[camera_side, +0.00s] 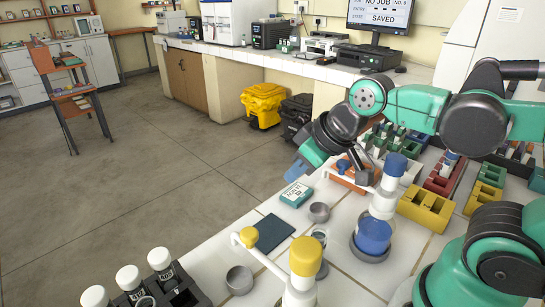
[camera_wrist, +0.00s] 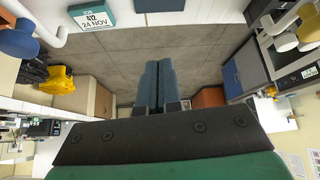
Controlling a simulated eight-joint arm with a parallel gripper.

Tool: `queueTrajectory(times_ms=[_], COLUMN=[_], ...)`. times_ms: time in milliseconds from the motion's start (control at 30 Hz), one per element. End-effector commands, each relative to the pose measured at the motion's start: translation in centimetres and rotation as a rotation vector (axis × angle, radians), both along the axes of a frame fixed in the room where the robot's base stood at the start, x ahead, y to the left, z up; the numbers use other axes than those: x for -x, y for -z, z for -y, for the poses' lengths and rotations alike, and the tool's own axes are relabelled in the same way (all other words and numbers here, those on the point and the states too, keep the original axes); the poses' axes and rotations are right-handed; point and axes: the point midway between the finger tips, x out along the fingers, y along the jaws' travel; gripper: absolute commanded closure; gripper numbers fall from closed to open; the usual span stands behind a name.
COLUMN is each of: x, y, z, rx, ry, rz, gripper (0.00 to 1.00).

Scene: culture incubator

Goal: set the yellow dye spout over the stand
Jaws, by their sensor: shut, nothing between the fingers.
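The yellow dye dispenser (camera_side: 304,262) stands in the front middle of the side view, with a yellow cap. Its white spout arm reaches back and left to a yellow knob (camera_side: 249,237), beside the dark square pad (camera_side: 271,233). A small grey cup (camera_side: 239,280) sits below the spout arm. I cannot tell which item is the stand. Yellow parts (camera_wrist: 309,30) show at the upper right of the wrist view. My gripper (camera_side: 297,170) is shut and empty, left of the blue spout (camera_side: 343,165) and away from the yellow one. Its closed fingers (camera_wrist: 158,88) point ahead in the wrist view.
The blue dispenser (camera_side: 373,236) stands right of the yellow one. A dark rack with white-capped tubes (camera_side: 160,258) is at front left. Coloured racks (camera_side: 426,207) fill the right side.

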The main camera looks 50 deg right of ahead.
Motion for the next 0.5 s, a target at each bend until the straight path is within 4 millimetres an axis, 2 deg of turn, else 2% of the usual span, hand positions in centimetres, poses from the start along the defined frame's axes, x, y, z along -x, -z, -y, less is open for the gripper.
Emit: queueTrajectory(times_ms=[133,300,400,500], x=[-0.5,0.4,1.2,1.9], y=[-3.5,-7.4,-9.0,-9.9], z=[-4.9,-10.6,-12.8,-14.1], rx=[0.064,0.119,0.133,0.139], ry=[-0.385,-0.866,-1.077,-1.206], rz=[-0.095,-0.167,-0.183,-0.188], gripper=[1.0,1.0,1.0,1.0])
